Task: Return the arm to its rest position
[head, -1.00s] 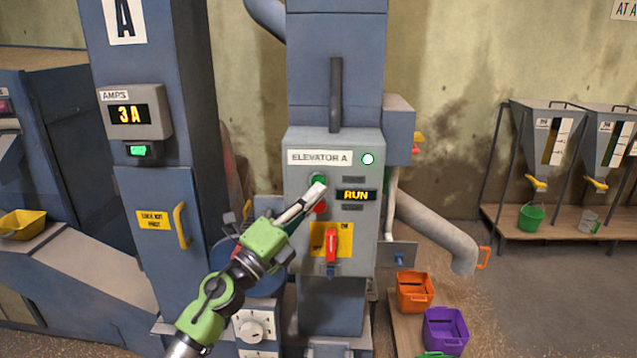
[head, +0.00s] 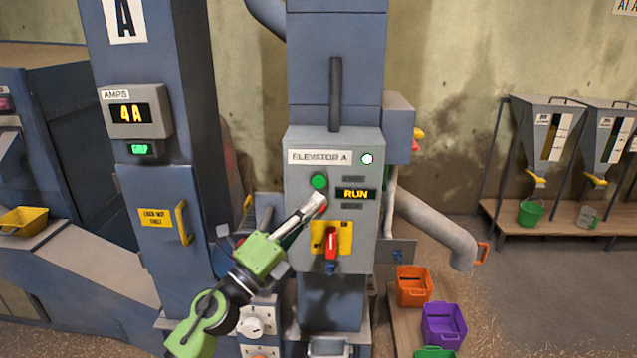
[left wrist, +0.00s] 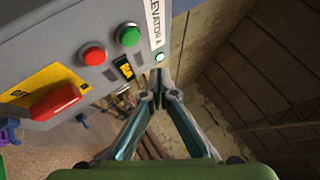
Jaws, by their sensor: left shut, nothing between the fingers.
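My left gripper (head: 321,202) is shut and empty in front of the Elevator A control panel (head: 295,226). Its tips overlap the red button in the head view, mostly hiding it. In the left wrist view the shut fingers (left wrist: 158,78) point past the panel's edge, and the red button (left wrist: 93,55) stands clear of them. The green button (head: 319,181) shows uncovered above the tips. The display (head: 356,194) reads RUN and a white lamp (head: 367,159) is lit. My right gripper is in neither view.
A red switch handle (head: 331,243) on a yellow plate sits just below the gripper. A grey spout (head: 440,232) slopes down at right above an orange bucket (head: 413,286) and a purple bucket (head: 443,324). The amps meter (head: 127,113) reads 4 A. Open floor lies at right.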

